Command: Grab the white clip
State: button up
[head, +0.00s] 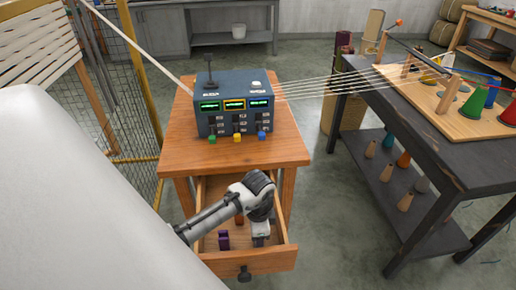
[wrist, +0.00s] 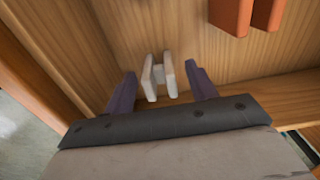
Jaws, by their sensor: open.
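The white clip (wrist: 158,77) lies on the wooden floor of the open drawer (head: 268,262). In the wrist view it stands between the two dark purple fingers of my gripper (wrist: 162,88), with a gap on each side. My gripper is open, and its fingers do not appear to touch the clip. In the head view my gripper (head: 259,240) reaches down into the right part of the drawer, and I cannot make out the white clip there.
An orange clip (wrist: 245,14) is at the top right of the wrist view. A dark purple clip (head: 223,239) stands in the drawer, left of my gripper. Drawer walls are close around. A control box (head: 234,108) stands on the wooden table (head: 180,150) above.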

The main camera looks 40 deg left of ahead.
jog(key=shift+f, duration=0.15)
jog(key=shift+c, duration=0.2)
jog(key=c, duration=0.9)
jog(key=shift+c, duration=0.5)
